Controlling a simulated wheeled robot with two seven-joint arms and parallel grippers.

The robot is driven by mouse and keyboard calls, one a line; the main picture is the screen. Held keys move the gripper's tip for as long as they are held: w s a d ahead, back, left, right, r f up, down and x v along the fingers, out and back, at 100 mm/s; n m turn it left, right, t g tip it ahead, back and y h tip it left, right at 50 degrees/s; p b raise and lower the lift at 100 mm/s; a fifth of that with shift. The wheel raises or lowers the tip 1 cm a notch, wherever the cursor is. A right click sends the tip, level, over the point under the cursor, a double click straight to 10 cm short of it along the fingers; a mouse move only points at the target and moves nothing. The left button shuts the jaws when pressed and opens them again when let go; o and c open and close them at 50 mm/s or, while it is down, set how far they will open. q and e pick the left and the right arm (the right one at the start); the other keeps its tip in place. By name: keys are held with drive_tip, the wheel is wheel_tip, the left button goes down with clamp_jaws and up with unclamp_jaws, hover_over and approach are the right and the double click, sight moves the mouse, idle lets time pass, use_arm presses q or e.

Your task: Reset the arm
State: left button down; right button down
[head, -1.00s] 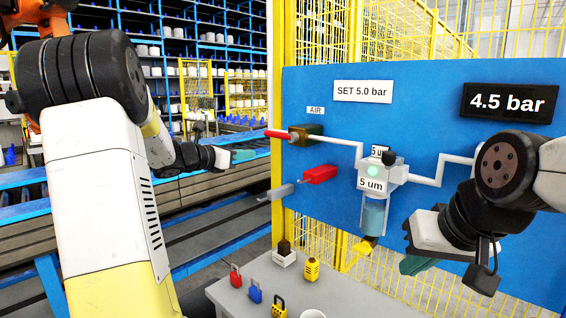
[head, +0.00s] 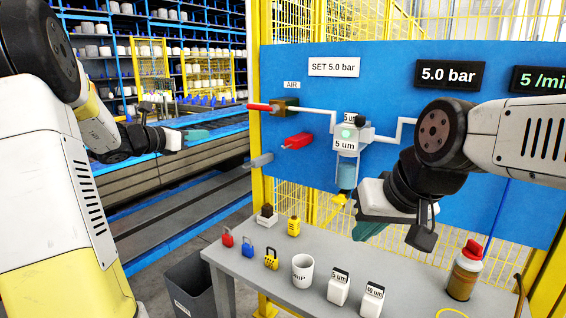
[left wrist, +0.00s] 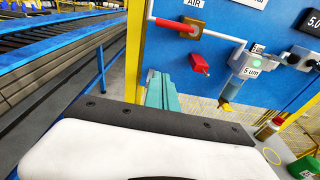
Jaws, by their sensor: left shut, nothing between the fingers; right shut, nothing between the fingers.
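My left arm comes in from the left in the head view; its gripper (head: 198,134) is shut and empty, in front of the conveyor and left of the blue panel (head: 400,65). Its teal fingers (left wrist: 161,92) lie together in the left wrist view, with the panel beyond. My right arm comes in from the right. Its gripper (head: 368,230) is shut and empty, pointing down and left over the grey table (head: 235,262), in front of the panel's lower part. The right wrist hides part of the panel and its piping.
The panel carries a red-handled valve (head: 264,107), a red lever (head: 298,141), a filter unit (head: 347,135) and a "5.0 bar" display (head: 448,74).

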use_arm(q)
drive_tip(key=s+d+f+m+g, duration=0.1)
drive_tip(key=s+d+m+g, duration=0.3)
drive_tip(key=s+d+m, duration=0.5)
drive_tip(key=s+d+f+m+g, duration=0.1)
drive_tip(key=s+d+m+g, duration=0.2)
drive_tip(key=s+d+m, duration=0.55)
drive_tip(key=s+a+f+m+y, duration=0.3)
drive_tip(key=s+m, duration=0.3)
drive_tip(key=s, duration=0.3)
drive_tip(key=s+a+f+m+y, duration=0.3)
drive_tip(key=s+m, duration=0.3)
drive_tip(key=s, duration=0.2)
drive_tip(key=shift+s+a+y, duration=0.4)
drive_tip(key=shift+a+y, duration=0.1)
drive_tip(key=shift+a, duration=0.35)
